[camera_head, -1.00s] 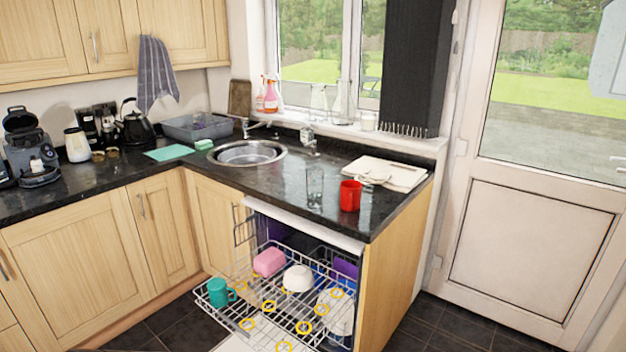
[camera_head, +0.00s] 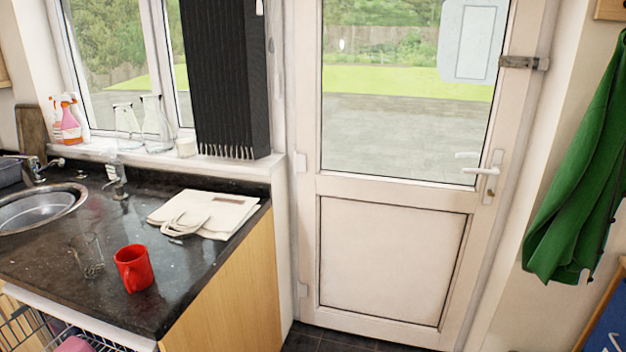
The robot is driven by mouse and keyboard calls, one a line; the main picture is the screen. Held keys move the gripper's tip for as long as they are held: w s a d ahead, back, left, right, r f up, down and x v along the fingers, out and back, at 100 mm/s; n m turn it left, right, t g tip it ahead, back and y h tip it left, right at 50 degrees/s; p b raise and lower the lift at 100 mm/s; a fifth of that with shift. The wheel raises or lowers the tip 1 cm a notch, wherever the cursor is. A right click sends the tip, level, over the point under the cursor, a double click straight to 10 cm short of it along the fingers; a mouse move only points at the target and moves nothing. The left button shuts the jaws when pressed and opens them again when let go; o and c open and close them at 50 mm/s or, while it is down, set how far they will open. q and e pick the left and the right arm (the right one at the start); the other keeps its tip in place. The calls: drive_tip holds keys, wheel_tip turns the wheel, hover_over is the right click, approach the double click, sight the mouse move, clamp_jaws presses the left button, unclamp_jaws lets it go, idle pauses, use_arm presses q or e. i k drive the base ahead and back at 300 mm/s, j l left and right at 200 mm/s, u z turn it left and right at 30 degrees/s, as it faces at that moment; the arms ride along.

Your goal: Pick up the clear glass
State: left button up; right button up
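The clear glass (camera_head: 88,256) stands upright on the dark granite counter (camera_head: 190,280), near its front edge at the left of the view. It is see-through, so its outline is faint against the counter. A red mug (camera_head: 134,268) stands just to its right, closer to the counter's corner. Neither of my grippers shows in this view.
A folded cream cloth bag (camera_head: 204,214) lies behind the mug. The sink (camera_head: 38,208) is at the far left. An open dishwasher rack (camera_head: 28,330) is below the counter at lower left. A white door (camera_head: 390,260) and a green garment (camera_head: 580,180) are at right.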

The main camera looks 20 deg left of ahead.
sight(85, 248)
drive_tip(key=i+u, duration=0.2)
drive_tip(key=i, duration=0.5)
drive_tip(key=i+u, duration=0.2)
drive_tip(key=i, duration=0.45)
drive_tip(key=i+l+u, duration=0.1)
drive_tip(key=i+u, duration=0.25)
drive_tip(key=i, duration=0.15)
drive_tip(key=i+l+u, duration=0.3)
drive_tip(key=i, duration=0.2)
drive_tip(key=u, duration=3.1)
